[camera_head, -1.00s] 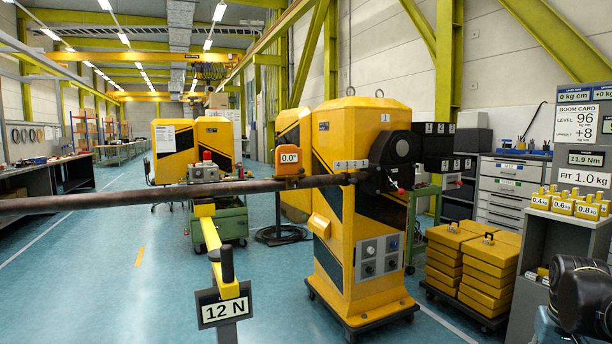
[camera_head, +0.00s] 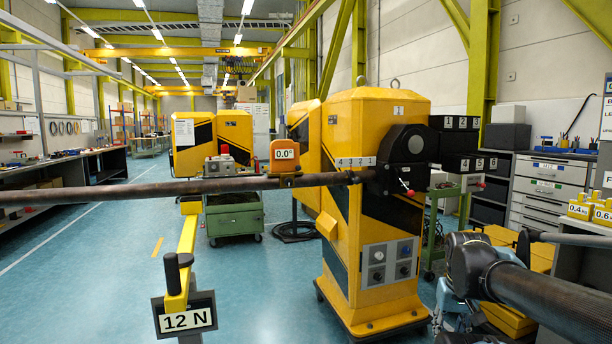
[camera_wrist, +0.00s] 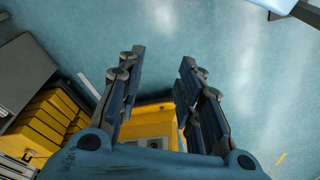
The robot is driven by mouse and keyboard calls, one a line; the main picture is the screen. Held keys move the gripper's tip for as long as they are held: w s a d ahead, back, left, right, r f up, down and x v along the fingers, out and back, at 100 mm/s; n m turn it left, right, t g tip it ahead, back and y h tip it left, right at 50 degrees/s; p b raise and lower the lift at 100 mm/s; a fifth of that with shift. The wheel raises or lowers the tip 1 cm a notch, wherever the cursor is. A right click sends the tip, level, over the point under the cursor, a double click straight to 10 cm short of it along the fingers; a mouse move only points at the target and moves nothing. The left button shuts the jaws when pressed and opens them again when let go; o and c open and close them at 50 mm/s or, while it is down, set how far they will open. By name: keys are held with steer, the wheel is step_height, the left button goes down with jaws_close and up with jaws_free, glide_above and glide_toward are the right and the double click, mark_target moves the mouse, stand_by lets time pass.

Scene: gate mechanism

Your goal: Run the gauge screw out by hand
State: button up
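I cannot tell for certain which part is the gauge screw. A force gauge with a "12 N" sign (camera_head: 187,320) stands at the lower left in the head view. It has a yellow arm (camera_head: 187,240) and an upright black grip or knob (camera_head: 172,273). The long dark boom (camera_head: 140,192) passes behind it to the yellow gate cabinet (camera_head: 375,130). My gripper (camera_wrist: 162,57) is open and empty in the wrist view, with part of a yellow body beyond its fingers. In the head view it is low right, well apart from the gauge and partly cut off.
The boom carries an orange block reading "0.0°" (camera_head: 284,153). The cabinet has a control panel (camera_head: 390,262) and a black hub with a red knob (camera_head: 405,190). The blue floor (camera_head: 270,290) between gauge and cabinet is clear.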

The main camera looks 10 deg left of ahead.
steer(key=shift+o, duration=2.4)
steer(key=shift+w+a+r+t, duration=0.15)
steer(key=shift+w+r, duration=0.05)
steer(key=shift+r, duration=0.3)
steer(key=shift+w+a+r+t, duration=0.1)
steer(key=shift+w+r+t, duration=0.05)
steer(key=shift+r, duration=0.3)
step_height(320, 180, up, 32)
steer(key=n+t+y, duration=0.3)
steer(key=t+y, duration=0.5)
steer(key=y, duration=0.1)
glide_above(290, 182)
steer(key=s+d, duration=1.1)
steer(key=s, duration=0.2)
steer(key=x, duration=1.7)
steer(key=shift+a+f, duration=0.15)
steer(key=shift+f, duration=0.1)
steer(key=c, duration=1.1)
